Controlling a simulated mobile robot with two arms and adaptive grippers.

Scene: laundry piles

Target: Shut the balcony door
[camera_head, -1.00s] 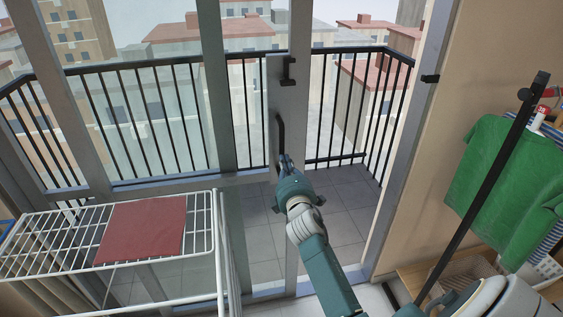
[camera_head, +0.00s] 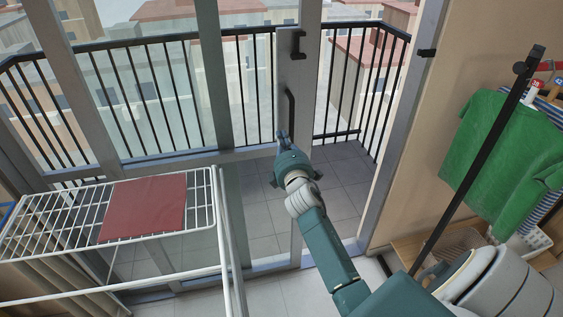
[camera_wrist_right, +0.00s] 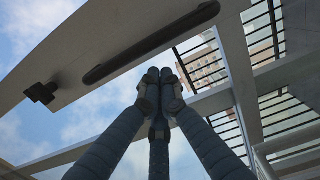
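The balcony door is a glazed panel with a grey stile (camera_head: 309,70), standing partly open with a gap between it and the right-hand frame (camera_head: 396,150). A long black handle (camera_head: 291,106) runs down the stile, with a black latch piece (camera_head: 297,44) above; the handle also shows in the right wrist view (camera_wrist_right: 150,43). My right gripper (camera_head: 282,134) is just left of the handle's lower end. Its fingers (camera_wrist_right: 160,75) are together with nothing visible between them. I cannot tell whether they touch the door. My left gripper is not in view.
A white drying rack (camera_head: 216,205) with a red cloth (camera_head: 145,207) stands at the left. A clothes rail (camera_head: 480,160) with a green shirt (camera_head: 507,160) and a wooden bench (camera_head: 408,250) are at the right. A black railing (camera_head: 150,40) encloses the balcony.

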